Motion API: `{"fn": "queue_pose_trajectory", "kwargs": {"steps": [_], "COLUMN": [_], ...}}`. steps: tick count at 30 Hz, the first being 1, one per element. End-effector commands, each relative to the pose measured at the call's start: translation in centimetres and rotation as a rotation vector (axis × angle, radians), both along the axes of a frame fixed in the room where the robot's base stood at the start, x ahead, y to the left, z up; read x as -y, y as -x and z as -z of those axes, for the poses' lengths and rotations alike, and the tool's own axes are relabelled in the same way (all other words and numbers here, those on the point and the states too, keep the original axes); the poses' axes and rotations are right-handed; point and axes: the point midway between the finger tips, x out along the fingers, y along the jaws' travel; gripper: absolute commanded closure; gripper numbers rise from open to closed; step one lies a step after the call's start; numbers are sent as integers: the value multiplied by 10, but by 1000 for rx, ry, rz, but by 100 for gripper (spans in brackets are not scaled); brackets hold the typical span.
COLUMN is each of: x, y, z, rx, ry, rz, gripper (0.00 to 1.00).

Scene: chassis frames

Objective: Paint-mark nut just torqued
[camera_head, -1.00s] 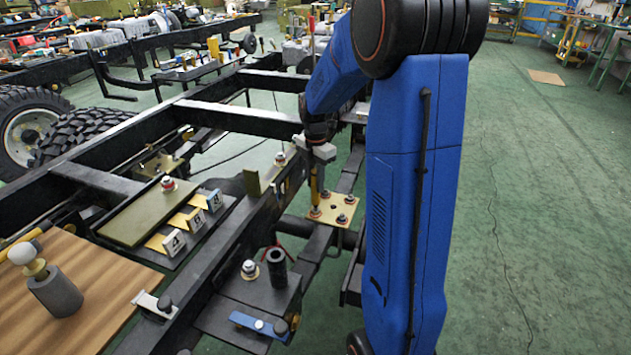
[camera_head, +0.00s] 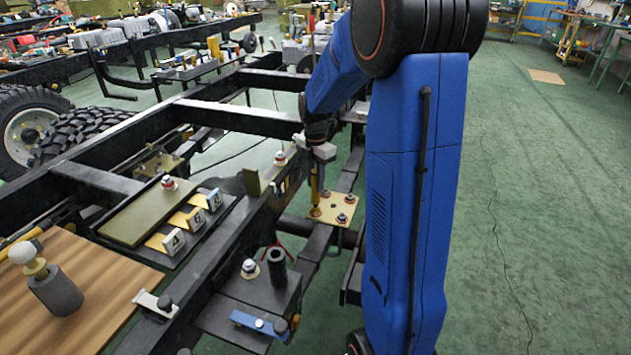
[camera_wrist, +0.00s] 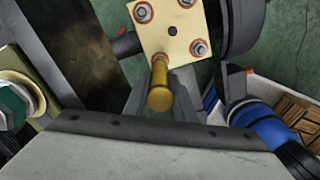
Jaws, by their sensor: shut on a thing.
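My gripper (camera_head: 318,160) is shut on a yellow paint marker (camera_head: 314,186), held nearly upright with its lower end down. The marker also shows in the wrist view (camera_wrist: 160,88). Its lower end is over the near-left nut (camera_head: 316,211) of a brass-coloured plate (camera_head: 333,208); I cannot tell whether it touches. The plate carries other nuts on reddish rings, at the far left (camera_head: 325,194), near right (camera_head: 341,219) and far right (camera_head: 350,199). In the wrist view the marker hides the nut under it, and the plate (camera_wrist: 172,32) fills the top middle.
The black chassis rail (camera_head: 225,245) runs close left of my gripper. A dark upright tube (camera_head: 277,268) stands nearer. A wooden board (camera_head: 85,290) is at lower left.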

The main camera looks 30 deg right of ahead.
Motion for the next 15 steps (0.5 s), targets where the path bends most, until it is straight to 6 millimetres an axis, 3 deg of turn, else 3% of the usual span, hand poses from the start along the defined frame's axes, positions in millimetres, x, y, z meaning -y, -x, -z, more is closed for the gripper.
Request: {"fn": "queue_pose_trajectory", "kwargs": {"steps": [15], "x": [0], "y": [0], "z": [-14], "rx": [0], "ry": [0], "rz": [0], "gripper": [99]}}
